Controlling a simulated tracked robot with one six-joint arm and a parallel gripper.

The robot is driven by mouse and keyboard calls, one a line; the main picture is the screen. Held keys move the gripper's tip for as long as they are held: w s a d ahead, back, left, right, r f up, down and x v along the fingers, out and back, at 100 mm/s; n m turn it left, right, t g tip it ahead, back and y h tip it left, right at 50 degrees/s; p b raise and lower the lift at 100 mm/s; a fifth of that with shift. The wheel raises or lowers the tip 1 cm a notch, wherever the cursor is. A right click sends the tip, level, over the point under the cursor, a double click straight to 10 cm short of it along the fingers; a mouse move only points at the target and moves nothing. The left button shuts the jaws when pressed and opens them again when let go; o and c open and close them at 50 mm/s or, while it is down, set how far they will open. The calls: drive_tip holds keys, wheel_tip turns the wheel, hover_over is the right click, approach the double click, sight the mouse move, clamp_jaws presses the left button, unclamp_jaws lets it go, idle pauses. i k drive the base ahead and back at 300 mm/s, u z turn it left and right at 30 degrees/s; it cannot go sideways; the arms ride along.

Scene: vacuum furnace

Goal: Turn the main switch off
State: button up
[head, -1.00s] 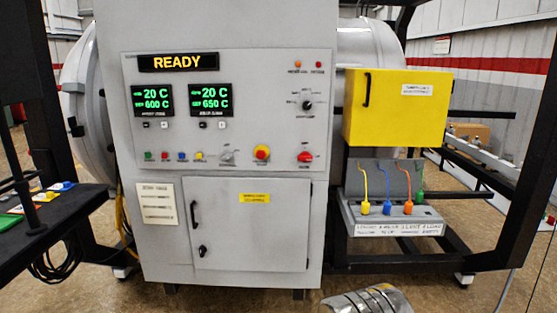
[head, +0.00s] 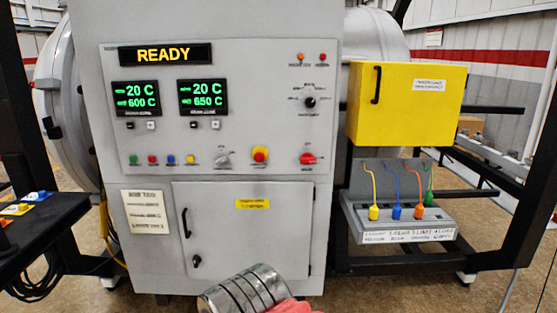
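The grey control cabinet stands upright ahead of me in the head view. A red rotary switch (head: 307,158) is at the lower right of its control panel (head: 265,110). Its handle looks roughly horizontal, and its label is too small to read, so I cannot confirm that it is the main switch. The display (head: 163,54) reads READY. A ribbed metal part of my arm and a pinkish-red piece show at the bottom edge, well below the switch. My gripper's fingers are not visible, and nothing of my arm touches the panel.
A red button on a yellow base (head: 260,154) and a grey knob (head: 222,158) sit left of the red switch. A selector knob (head: 310,101) is above it. A yellow box (head: 407,105) juts out at the right, above a rack of coloured tags (head: 398,230).

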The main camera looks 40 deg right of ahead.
sight(308, 158)
drive_tip(key=i, duration=1.05)
drive_tip(key=z, duration=0.3)
